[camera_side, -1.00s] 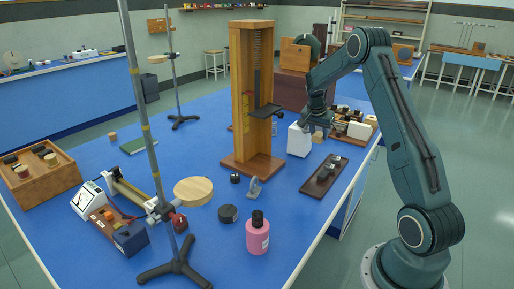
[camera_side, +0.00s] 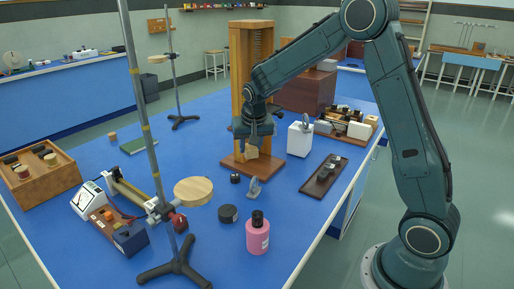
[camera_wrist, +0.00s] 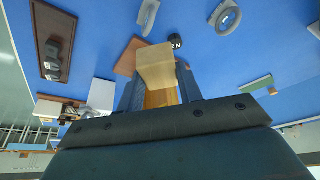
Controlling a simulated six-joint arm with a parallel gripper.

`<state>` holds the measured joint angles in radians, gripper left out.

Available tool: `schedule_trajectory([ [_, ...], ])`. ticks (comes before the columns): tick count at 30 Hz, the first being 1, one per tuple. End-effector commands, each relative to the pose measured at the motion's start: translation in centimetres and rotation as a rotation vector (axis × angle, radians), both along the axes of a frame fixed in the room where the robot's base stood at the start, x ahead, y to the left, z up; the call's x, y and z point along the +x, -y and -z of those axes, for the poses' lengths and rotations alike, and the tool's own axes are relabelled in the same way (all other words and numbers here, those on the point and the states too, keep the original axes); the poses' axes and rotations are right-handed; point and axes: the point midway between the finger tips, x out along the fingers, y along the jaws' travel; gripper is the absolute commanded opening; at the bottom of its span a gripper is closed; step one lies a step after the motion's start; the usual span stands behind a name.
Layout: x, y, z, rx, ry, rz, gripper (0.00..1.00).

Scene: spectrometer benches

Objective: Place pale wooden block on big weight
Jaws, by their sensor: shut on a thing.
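My gripper (camera_side: 252,142) is shut on a pale wooden block (camera_side: 251,152) and holds it in front of the wooden tower. In the wrist view the block (camera_wrist: 157,66) sticks out beyond the fingers of my gripper (camera_wrist: 158,92). A wide, low black cylinder (camera_side: 228,214), which looks like the big weight, stands on the blue bench, nearer the camera than my gripper and apart from the block. A smaller black weight (camera_side: 235,178) stands closer to my gripper. One marked "N" shows beside the block in the wrist view (camera_wrist: 175,43).
The wooden tower (camera_side: 247,62) stands close to my gripper. A grey metal piece (camera_side: 254,187), a pink bottle (camera_side: 258,235), a round wooden disc (camera_side: 193,191) and a metal stand (camera_side: 155,150) surround the wide cylinder. A white box (camera_side: 300,138) and a dark tray (camera_side: 324,176) lie to the right.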

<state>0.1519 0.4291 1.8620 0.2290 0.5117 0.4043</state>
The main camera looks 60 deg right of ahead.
Motion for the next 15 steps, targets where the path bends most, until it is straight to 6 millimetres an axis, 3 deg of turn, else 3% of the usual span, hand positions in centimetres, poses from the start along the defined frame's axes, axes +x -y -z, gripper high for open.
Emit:
schedule_trajectory([
  [1,0.4,-1.9,-1.1,-0.001,0.007,-0.049,0.14],
  [6,0.8,-6.9,-3.7,-0.001,0.010,-0.183,0.14],
  [9,0.7,-9.0,-4.8,-0.002,0.011,-0.244,0.14],
  [15,0.5,-11.2,-5.9,-0.002,0.012,-0.304,0.14],
])
